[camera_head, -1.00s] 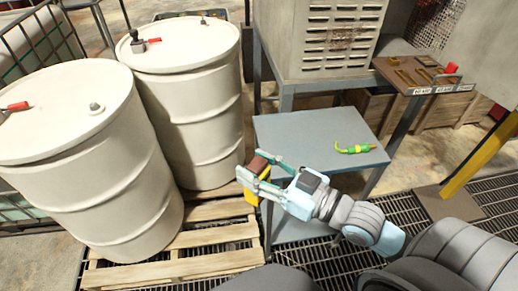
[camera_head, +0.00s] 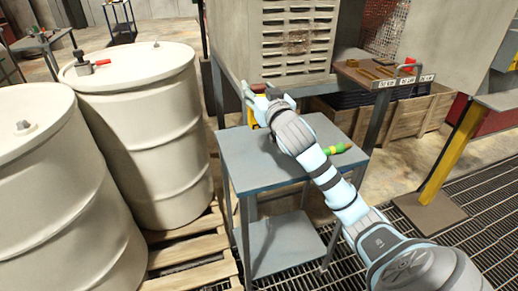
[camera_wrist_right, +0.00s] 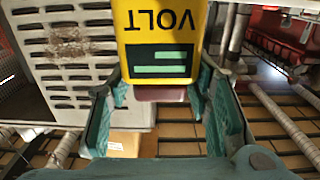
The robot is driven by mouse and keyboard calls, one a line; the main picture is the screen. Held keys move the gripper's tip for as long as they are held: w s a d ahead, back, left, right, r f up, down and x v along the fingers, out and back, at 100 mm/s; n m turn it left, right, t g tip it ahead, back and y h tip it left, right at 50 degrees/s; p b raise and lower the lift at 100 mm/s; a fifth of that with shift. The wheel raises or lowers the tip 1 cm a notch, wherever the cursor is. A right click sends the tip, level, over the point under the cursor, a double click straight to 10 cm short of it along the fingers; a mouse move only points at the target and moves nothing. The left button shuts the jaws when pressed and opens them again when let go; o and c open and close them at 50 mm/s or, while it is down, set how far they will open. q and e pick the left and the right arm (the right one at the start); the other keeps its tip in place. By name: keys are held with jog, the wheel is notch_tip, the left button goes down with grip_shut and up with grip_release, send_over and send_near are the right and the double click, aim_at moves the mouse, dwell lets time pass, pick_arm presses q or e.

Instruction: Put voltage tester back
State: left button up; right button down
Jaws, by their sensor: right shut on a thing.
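The voltage tester (camera_wrist_right: 158,50) is a yellow block marked VOLT with a dark display and green bars. In the right wrist view it sits upside down between the teal fingers of my right gripper (camera_wrist_right: 160,92), which is shut on it. A brown-red part shows at its near end. In the head view my right gripper (camera_head: 257,92) holds it above the back left of the grey table (camera_head: 240,168). Only a yellow sliver of the tester (camera_head: 258,87) shows there; the gripper hides most of it. My left gripper is out of view.
A green and yellow tool (camera_head: 334,151) lies on the table behind my right arm. A wooden tool board (camera_head: 352,75) with labelled front is at the back right. A vented grey cabinet (camera_head: 300,35) stands behind the table. White drums (camera_head: 150,130) stand on pallets at left.

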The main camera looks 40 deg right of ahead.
notch_tip(320, 180, down, 10)
jog(key=shift+r+b, duration=0.25)
jog(key=shift+b, duration=0.85)
notch_tip(320, 180, down, 4)
jog(key=shift+r+b, duration=0.1)
jog(key=shift+b, duration=0.5)
jog(key=c, duration=0.8)
grip_release()
jog(key=shift+c, duration=0.2)
jog(key=p+v, duration=0.1)
jog(key=v, duration=1.1)
